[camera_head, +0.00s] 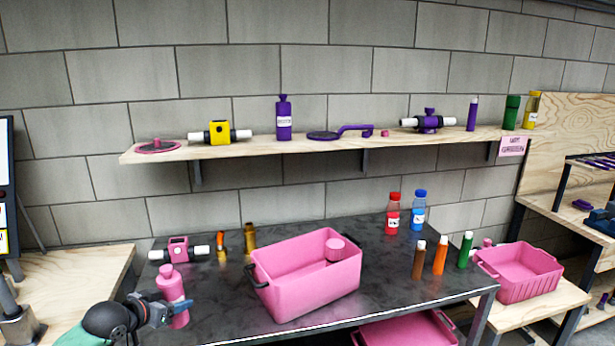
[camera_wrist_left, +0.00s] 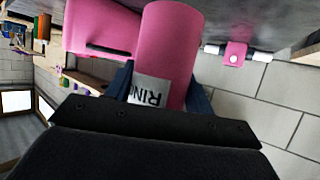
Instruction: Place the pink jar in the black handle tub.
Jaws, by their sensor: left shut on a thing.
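The pink jar (camera_head: 170,283) is bottle-shaped with a neck and a white label, and stands upright at the front left of the dark table. My left gripper (camera_head: 170,310) is shut around its lower body. In the left wrist view the jar (camera_wrist_left: 170,45) sits between the two blue fingers (camera_wrist_left: 162,92). I cannot tell if its base touches the table. The pink tub with black handles (camera_head: 305,290) stands right of the jar, apart from it; it also shows in the left wrist view (camera_wrist_left: 85,25). A small pink round piece (camera_head: 335,250) is inside the tub. My right gripper is not in view.
A pink and white fitting (camera_head: 178,250) and two small brass and orange pieces (camera_head: 249,236) stand behind the jar. Red (camera_head: 392,212) and blue (camera_head: 418,211) bottles and several tubes stand right of the tub. A loaded wall shelf (camera_head: 240,152) hangs above.

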